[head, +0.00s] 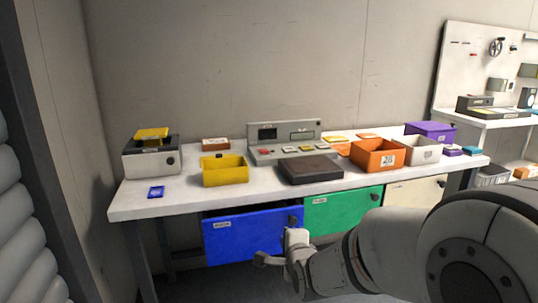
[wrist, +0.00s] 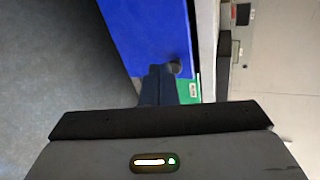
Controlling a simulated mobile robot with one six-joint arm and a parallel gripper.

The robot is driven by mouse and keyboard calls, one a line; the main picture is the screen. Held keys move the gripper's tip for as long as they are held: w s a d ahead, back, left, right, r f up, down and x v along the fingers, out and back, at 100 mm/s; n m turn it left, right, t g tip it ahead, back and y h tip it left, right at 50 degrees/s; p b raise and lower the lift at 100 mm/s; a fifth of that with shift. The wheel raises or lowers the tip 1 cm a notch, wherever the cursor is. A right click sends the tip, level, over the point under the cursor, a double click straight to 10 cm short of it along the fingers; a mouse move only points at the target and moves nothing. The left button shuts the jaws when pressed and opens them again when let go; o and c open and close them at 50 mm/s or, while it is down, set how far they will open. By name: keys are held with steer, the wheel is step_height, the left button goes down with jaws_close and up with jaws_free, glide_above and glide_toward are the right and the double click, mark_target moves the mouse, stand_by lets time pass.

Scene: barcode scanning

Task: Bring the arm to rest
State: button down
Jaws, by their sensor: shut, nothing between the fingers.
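My gripper (head: 270,258) is low in front of the workbench in the head view, by the lower right part of the blue drawer front (head: 245,236). Its fingers are shut with nothing held. In the wrist view the blue drawer front (wrist: 150,35) fills the upper middle, with its dark knob (wrist: 174,67) just past the gripper. I cannot tell whether the gripper touches the drawer. My arm reaches in from the lower right of the head view.
The blue drawer appears to stand out from the bench; the green drawer (head: 340,210) is beside it. The white benchtop (head: 150,204) bears a yellow bin (head: 225,176), an orange bin (head: 378,160), a dark flat box (head: 310,172) and a scanner-like console (head: 265,152). Open floor shows in the wrist view.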

steer(key=s+d+r+n+g+h+p, duration=0.1)
steer(key=s+d+r+n+g+p, duration=0.2)
steer(key=s+r+n+p, duration=0.2)
steer(key=s+d+r+n+g+h+p, duration=0.1)
steer(key=s+d+r+n+g+p, duration=0.3)
steer(key=s+r+p, duration=0.7)
steer(key=s+d+r+n+g+p, duration=0.3)
steer(key=s+d+r+n+p, duration=0.1)
steer(key=s+r+n+p, duration=0.4)
steer(key=shift+s+d+r+g+h+p, duration=0.2)
steer(key=shift+r+g+h+p, duration=0.2)
steer(key=shift+r, duration=0.55)
steer(key=c, duration=2.2)
jaws_free()
